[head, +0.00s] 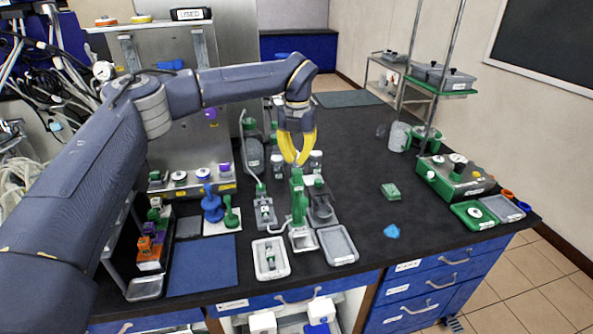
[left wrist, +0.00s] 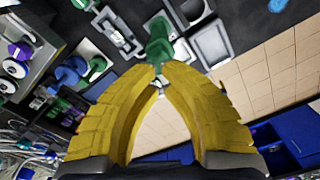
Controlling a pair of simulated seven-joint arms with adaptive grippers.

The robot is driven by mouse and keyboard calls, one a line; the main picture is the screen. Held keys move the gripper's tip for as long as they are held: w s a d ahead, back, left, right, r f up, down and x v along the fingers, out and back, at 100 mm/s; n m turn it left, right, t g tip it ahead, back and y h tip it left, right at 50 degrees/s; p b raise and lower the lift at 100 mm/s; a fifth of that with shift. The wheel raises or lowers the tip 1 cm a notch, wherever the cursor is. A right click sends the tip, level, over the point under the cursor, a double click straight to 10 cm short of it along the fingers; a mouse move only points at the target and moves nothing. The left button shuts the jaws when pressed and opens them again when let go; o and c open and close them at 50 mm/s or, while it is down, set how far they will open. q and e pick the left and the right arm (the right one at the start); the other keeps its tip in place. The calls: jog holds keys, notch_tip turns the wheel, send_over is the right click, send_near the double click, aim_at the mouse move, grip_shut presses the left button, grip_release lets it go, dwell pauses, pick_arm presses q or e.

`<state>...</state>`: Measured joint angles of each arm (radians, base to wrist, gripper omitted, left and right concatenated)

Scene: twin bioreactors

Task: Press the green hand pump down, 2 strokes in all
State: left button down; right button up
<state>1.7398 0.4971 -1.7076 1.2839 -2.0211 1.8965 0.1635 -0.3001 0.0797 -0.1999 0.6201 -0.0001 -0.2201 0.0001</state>
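The green hand pump (head: 299,208) stands upright near the front of the dark bench, on a small grey base. My left gripper (head: 298,164) is directly above it, pointing down, with its yellow fingertips close to the pump's top. In the left wrist view the fingertips (left wrist: 161,68) come together at the tips, with nothing seen held between them. The green pump (left wrist: 158,42) shows just past them there. I cannot tell whether the tips touch it. My right gripper is not in view.
A white tray (head: 258,270) and a grey tray (head: 351,254) flank the pump's front. Blue and green knobbed pieces (head: 212,208) stand to its left, near a blue mat (head: 190,278). A green block (head: 390,191) and a blue piece (head: 391,231) lie right. The bench's right middle is mostly clear.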

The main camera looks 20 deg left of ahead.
pick_arm(q)
jog(key=shift+r, duration=2.95)
